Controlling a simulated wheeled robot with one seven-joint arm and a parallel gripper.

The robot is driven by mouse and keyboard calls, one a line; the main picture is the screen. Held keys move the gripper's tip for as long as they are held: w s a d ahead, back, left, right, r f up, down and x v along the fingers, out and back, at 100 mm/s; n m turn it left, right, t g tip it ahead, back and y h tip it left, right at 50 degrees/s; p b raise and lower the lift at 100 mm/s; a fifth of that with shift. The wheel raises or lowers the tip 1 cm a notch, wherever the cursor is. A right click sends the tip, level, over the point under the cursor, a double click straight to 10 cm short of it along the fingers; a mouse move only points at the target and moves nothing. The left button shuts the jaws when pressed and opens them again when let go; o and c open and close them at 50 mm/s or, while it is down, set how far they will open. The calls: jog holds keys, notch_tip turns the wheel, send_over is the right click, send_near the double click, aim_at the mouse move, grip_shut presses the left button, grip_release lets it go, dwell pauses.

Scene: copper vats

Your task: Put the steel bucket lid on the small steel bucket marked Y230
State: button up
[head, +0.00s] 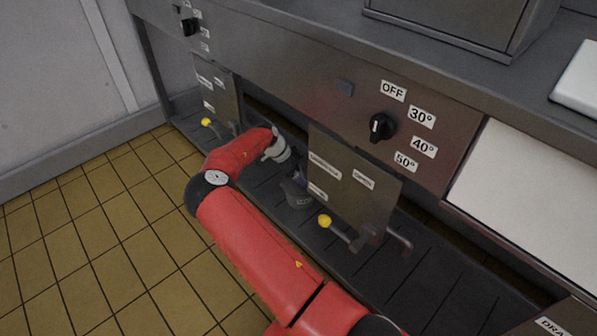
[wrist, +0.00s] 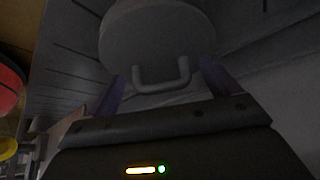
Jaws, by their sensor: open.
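In the wrist view a round grey disc that looks like the steel bucket lid (wrist: 150,35) fills the upper middle. Its U-shaped handle (wrist: 162,82) lies between the two dark fingers of my gripper (wrist: 165,84), which is open. I cannot tell whether the fingers touch the handle. In the head view my gripper (head: 298,190) is low by the counter front, over the dark slatted ledge, partly behind a steel panel. The lid cannot be made out there. No bucket marked Y230 can be made out in either view, and what is under the lid is hidden.
A dark slatted ledge (head: 388,280) runs along the counter foot. Steel panels with labels (head: 352,185) and yellow-knobbed levers (head: 325,221) stand close beside my gripper. A temperature dial (head: 382,127) is above. The tiled floor (head: 95,225) at left is clear.

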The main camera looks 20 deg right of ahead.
jog(key=p+v, duration=0.1)
jog(key=v, duration=1.1)
